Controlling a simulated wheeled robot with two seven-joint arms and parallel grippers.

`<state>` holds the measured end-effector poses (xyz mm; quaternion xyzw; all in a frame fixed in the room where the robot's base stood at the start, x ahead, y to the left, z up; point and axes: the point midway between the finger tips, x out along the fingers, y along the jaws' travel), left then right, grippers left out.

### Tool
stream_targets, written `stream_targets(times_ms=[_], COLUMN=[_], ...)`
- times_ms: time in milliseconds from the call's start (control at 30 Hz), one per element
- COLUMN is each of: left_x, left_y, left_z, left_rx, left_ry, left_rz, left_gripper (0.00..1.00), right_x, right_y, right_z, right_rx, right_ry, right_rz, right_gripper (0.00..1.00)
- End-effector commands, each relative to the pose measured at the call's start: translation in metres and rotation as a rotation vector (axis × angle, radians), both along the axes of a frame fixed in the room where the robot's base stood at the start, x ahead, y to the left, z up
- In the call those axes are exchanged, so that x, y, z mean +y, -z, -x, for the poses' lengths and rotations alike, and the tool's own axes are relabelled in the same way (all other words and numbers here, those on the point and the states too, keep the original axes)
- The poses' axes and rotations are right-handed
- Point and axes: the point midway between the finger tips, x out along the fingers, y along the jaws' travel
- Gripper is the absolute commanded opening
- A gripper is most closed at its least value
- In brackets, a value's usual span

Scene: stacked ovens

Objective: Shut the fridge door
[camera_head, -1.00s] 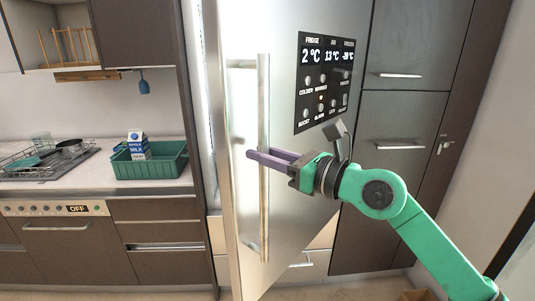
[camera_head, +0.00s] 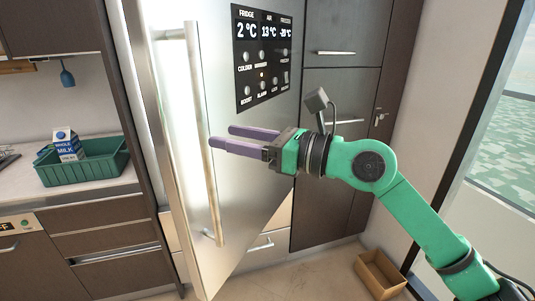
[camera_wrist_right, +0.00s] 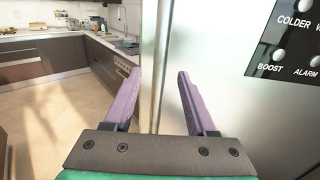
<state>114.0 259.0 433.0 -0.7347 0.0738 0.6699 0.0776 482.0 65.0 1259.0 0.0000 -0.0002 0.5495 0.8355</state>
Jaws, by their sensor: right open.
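The fridge door (camera_head: 222,195) is a silver panel standing ajar in the head view, with a lit gap along its left edge. It has a long vertical handle (camera_head: 202,140) and a black display panel (camera_head: 262,55). My right gripper (camera_head: 222,138) is open and empty, its purple fingers pointing left in front of the door, close to the handle. In the right wrist view the fingers (camera_wrist_right: 158,95) are apart, with the handle (camera_wrist_right: 161,60) showing beyond and between them. Contact with the door cannot be told. My left gripper is not in view.
A green crate (camera_head: 105,172) with a milk carton (camera_head: 68,146) stands on the counter at left. A cardboard box (camera_head: 380,275) lies on the floor at right. Dark cabinets (camera_head: 343,100) stand beside the fridge, and a window (camera_head: 500,150) is at far right.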

Motion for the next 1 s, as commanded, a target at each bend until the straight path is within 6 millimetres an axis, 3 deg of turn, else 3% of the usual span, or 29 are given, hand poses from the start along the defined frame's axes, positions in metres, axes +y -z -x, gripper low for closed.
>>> stream_targets(times_ms=[33,100,300,667,767,867,967,1000], left_x=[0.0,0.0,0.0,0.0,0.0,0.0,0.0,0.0], left_y=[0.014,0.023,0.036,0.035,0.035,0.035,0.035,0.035], left_z=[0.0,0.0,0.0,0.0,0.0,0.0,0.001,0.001], left_rx=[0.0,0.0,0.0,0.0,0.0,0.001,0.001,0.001], left_ry=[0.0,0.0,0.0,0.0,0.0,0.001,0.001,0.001], left_rz=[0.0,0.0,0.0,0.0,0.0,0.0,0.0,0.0], left_gripper=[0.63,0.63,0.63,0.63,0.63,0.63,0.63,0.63], right_x=[-0.015,-0.034,-0.069,-0.075,-0.085,-0.114,-0.156,-0.173], right_y=[0.009,0.009,0.004,0.001,0.008,0.036,0.094,0.124], right_z=[0.005,0.013,0.029,0.031,0.005,-0.051,-0.111,-0.13], right_rx=[-0.001,0.0,0.001,0.011,0.147,0.424,0.718,0.821], right_ry=[0.005,0.005,0.001,-0.001,0.006,0.048,0.14,0.184], right_rz=[0.001,0.002,0.001,-0.009,-0.137,-0.406,-0.701,-0.803], right_gripper=[0.57,0.57,0.57,0.57,0.57,0.57,0.57,0.57])
